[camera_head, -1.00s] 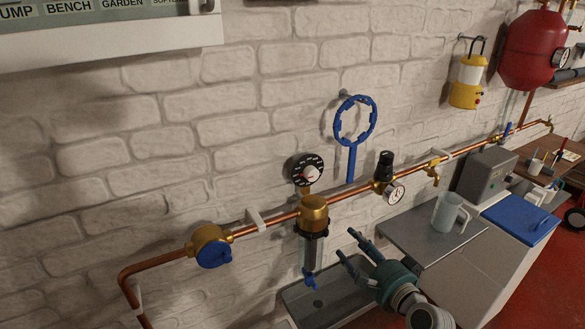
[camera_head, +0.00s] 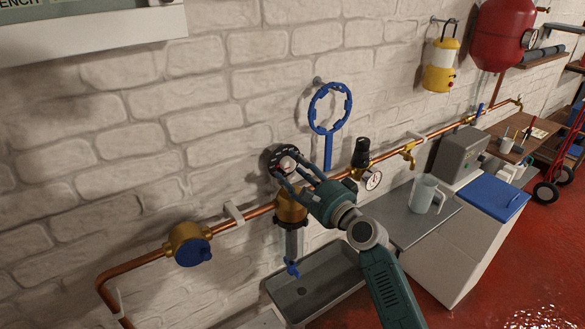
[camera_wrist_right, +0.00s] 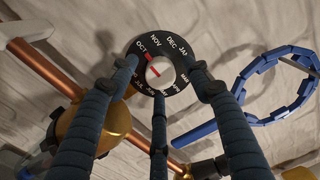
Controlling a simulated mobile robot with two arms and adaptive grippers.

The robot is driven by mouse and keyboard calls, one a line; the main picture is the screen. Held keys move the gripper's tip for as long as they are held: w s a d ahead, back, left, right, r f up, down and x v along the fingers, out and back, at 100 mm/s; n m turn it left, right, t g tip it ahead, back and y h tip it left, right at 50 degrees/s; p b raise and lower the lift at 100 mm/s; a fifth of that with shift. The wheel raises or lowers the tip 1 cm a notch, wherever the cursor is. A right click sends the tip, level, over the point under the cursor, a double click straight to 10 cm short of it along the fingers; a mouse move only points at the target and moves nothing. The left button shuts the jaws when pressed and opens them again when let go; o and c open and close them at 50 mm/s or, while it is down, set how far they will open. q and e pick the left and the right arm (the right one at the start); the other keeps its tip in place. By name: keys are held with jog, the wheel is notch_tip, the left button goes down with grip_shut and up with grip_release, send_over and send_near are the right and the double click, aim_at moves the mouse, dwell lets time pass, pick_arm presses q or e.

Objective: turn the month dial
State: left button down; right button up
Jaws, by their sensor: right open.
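In the wrist view the fingertips (camera_wrist_right: 160,75) stand left, right and below the knob; contact cannot be told. My left gripper is out of view.
A blue ring wrench (camera_head: 329,108) hangs right of the dial. The copper pipe (camera_head: 254,212) runs along the wall, with a pressure gauge (camera_head: 373,180) to the right. A sink (camera_head: 318,280) and a jug (camera_head: 425,193) are below.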

jog(key=shift+w+a, duration=0.3)
jog(key=shift+w, duration=0.1)
jog(key=c, duration=1.2)
jog(key=shift+o, duration=0.2)
